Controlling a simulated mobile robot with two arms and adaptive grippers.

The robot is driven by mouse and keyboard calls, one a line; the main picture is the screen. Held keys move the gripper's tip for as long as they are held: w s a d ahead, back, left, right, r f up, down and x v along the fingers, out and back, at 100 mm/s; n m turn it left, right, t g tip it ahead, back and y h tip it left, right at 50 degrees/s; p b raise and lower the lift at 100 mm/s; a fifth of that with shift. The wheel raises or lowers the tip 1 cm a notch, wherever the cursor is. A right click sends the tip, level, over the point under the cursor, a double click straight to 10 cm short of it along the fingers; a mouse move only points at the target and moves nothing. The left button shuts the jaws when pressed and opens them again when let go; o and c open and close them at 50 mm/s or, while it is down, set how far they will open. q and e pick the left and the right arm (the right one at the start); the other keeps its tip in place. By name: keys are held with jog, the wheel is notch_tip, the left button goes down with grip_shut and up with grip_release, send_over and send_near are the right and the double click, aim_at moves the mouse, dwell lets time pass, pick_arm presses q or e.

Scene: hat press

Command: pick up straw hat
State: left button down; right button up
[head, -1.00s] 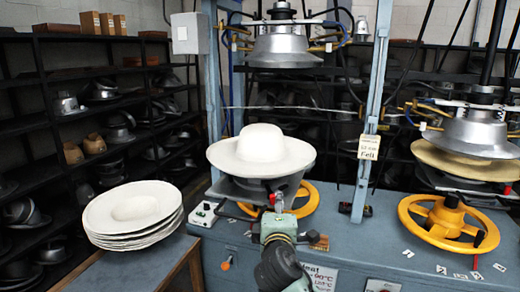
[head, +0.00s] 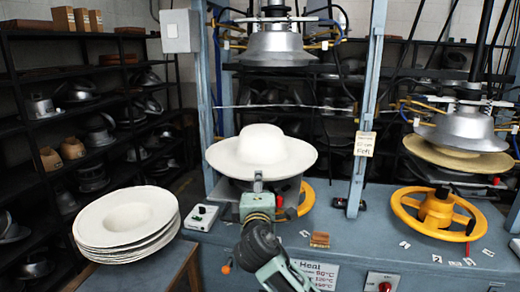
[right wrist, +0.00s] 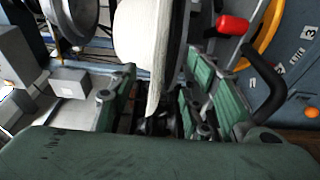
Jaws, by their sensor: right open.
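A white straw hat (head: 262,150) with a round crown and wide brim sits on the left press's lower form, below the raised metal press head (head: 278,45). My right gripper (head: 258,182) is at the front edge of the hat's brim. In the right wrist view, the brim (right wrist: 140,45) reaches between the spread green fingers of the gripper (right wrist: 160,62). The fingers are open and not closed on it. The lower form is partly hidden by the brim and my arm. My left gripper is not in view.
A stack of white hats (head: 127,220) stands on a table at the left. A second press with a tan hat (head: 455,155) and a yellow handwheel (head: 437,210) is at the right. A blue upright post (head: 365,120) stands right of the white hat. Dark shelves line the back.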

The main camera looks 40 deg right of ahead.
jog(key=p+x, duration=0.1)
jog(key=x, duration=0.2)
jog(key=shift+w+d+r+p, duration=0.2)
jog(key=shift+w+r+p, duration=0.1)
jog(key=shift+r+p, duration=0.1)
jog(key=shift+w+d+f, duration=0.1)
jog(key=shift+w, duration=0.35)
jog(key=c, duration=1)
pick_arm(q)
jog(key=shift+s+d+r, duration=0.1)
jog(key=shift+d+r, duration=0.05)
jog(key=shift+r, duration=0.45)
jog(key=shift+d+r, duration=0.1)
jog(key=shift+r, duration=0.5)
pick_arm(e)
grip_shut()
